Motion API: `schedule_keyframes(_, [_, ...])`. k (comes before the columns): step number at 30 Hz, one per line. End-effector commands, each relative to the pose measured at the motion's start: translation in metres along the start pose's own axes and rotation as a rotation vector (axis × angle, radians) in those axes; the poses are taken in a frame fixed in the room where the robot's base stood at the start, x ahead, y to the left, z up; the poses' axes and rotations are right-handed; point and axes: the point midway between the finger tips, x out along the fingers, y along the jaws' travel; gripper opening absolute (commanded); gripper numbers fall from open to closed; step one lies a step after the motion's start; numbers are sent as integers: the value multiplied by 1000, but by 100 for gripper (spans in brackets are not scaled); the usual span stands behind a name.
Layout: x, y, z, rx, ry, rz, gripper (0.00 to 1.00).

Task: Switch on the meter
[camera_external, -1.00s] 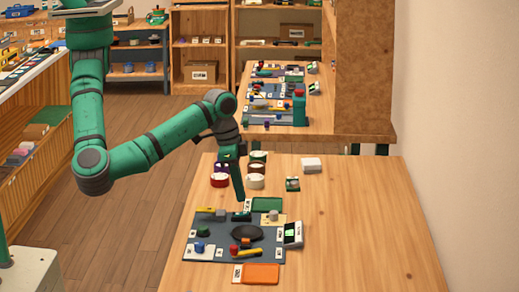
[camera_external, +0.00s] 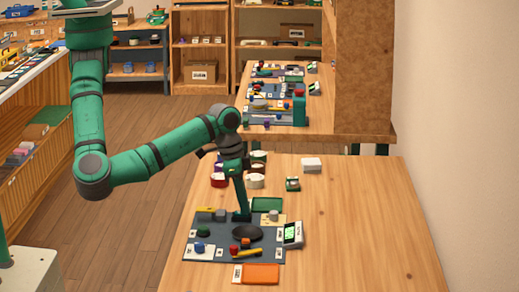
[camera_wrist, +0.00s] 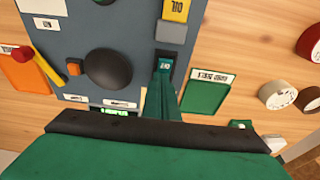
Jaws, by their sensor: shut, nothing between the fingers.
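The meter (camera_external: 292,234) is a pale device at the right edge of the dark grey board, and its display shows green. A bit of its lit green display (camera_wrist: 115,111) shows in the wrist view, above my gripper's dark body. A small dark switch (camera_wrist: 165,64) with a teal face sits on the board, beside the black round pad. My gripper (camera_external: 242,216) is shut and empty, pointing down at this switch. In the wrist view the fingertips (camera_wrist: 163,78) are at the switch, covering part of it; I cannot tell whether they touch.
The board (camera_external: 218,232) also holds a black round pad (camera_external: 247,233), a red-and-yellow tool (camera_external: 246,252) and small blocks. A green tray (camera_external: 267,204) is behind it, an orange pad (camera_external: 261,274) in front. Round containers (camera_external: 219,180) stand further back. The table's right side is clear.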

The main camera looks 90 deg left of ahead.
Motion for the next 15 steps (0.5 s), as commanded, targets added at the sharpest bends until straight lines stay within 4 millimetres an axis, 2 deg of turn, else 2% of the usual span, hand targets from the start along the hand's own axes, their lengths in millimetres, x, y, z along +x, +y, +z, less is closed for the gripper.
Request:
schedule_keyframes(3, [5,-1,4,1,-12,0,0])
schedule_keyframes(15, [2,-1,19,1,-18,-1,0])
